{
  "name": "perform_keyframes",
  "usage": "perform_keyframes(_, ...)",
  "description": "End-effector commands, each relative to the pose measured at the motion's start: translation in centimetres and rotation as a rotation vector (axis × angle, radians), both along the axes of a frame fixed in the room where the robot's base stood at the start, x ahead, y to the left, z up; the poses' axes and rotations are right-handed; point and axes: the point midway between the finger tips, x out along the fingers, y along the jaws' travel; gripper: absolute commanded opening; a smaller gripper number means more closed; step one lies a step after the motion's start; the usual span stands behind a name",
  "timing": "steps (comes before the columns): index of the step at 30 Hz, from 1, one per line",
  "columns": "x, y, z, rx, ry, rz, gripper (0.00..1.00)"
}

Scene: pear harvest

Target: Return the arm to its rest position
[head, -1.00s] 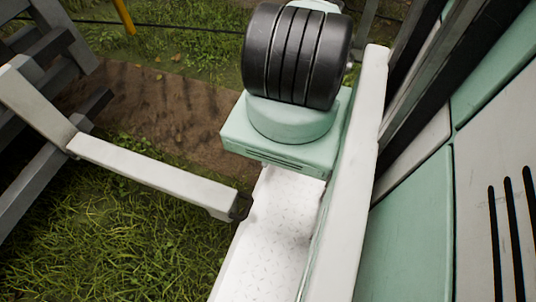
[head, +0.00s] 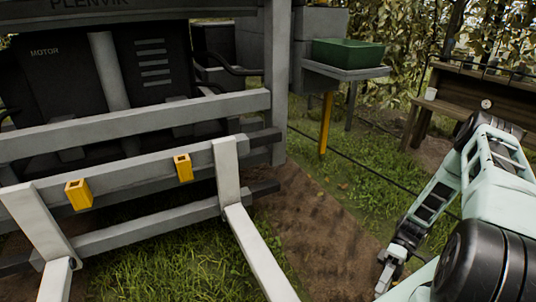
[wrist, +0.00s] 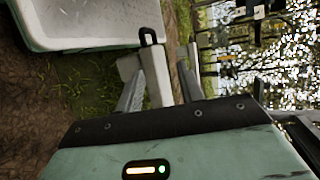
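My arm shows at the right of the head view, folded with its elbow up and its forearm reaching down. My gripper (head: 390,272) hangs at the low end of the forearm, above the soil and grass, small and partly cut off by my own arm. In the wrist view my gripper (wrist: 160,72) has its two grey fingers spread apart. A pale bar with a black loop at its end (wrist: 156,75) shows between and beyond the fingers. It seems to lie behind them, and I see nothing clamped.
A grey rail frame (head: 130,130) with yellow brackets (head: 78,194) and a white arm (head: 258,255) stands at left before a dark motor unit (head: 60,80). A green crate (head: 348,53) sits on a grey shelf. A wooden bench (head: 470,95) stands behind my arm.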

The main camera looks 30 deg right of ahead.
Motion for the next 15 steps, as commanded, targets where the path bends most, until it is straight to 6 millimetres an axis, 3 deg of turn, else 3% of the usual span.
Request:
perform_keyframes(1, 2.0, 0.3, 2.0, -0.066, 0.008, 0.058, 0.38)
perform_keyframes(6, 7.4, 3.1, 7.6, -0.283, 0.023, 0.194, 0.38)
perform_keyframes(10, 10.4, 6.9, 12.0, -0.443, -0.001, 0.277, 0.38)
perform_keyframes(15, 12.3, 13.1, 17.5, -0.637, -0.075, 0.357, 0.38)
